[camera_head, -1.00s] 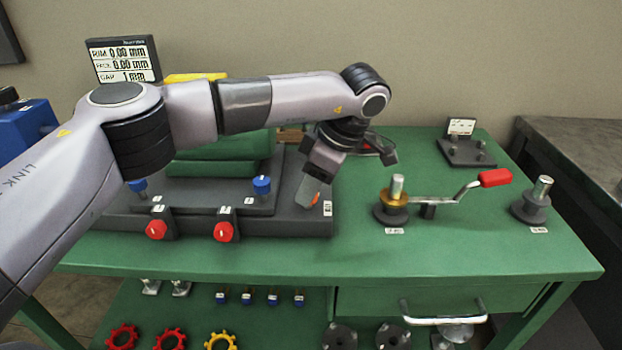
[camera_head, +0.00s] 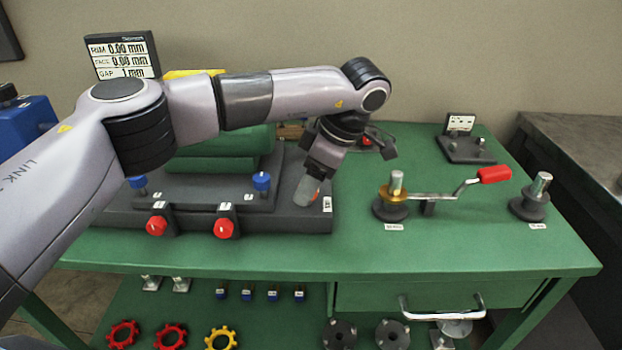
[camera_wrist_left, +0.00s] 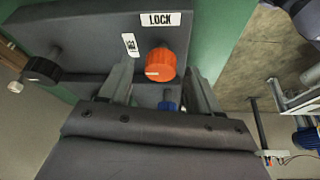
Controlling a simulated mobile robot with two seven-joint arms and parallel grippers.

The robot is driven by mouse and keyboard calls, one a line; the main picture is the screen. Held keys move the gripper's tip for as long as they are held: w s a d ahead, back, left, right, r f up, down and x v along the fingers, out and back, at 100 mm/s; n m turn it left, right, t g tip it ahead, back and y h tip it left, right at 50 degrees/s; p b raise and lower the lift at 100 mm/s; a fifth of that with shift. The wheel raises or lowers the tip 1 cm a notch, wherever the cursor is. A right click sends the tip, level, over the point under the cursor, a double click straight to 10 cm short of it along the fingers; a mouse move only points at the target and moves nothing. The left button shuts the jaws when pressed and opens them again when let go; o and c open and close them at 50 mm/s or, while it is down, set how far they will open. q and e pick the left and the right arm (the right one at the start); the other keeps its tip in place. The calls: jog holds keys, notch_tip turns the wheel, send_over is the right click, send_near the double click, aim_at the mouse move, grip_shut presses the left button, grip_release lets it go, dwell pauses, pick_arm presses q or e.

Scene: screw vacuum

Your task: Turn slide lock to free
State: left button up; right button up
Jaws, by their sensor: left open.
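An orange knob (camera_wrist_left: 161,64) with a pale mark on its face sits on the dark base block, beside a white label reading LOCK (camera_wrist_left: 167,19), in the left wrist view. My left gripper (camera_wrist_left: 159,70) is open, with one finger on each side of the orange knob; I cannot tell whether either finger touches it. In the head view my left gripper (camera_head: 307,191) reaches down at the right end of the dark base (camera_head: 270,222) and hides most of the knob. My right gripper is not in view.
Two red knobs (camera_head: 222,228) line the front of the base, with blue knobs (camera_head: 261,182) above. A crank with a red handle (camera_head: 495,175) and a grey post (camera_head: 530,205) stand to the right. The green table's (camera_head: 480,250) front right is clear.

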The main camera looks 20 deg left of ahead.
pick_arm(q)
jog(key=v, duration=0.7)
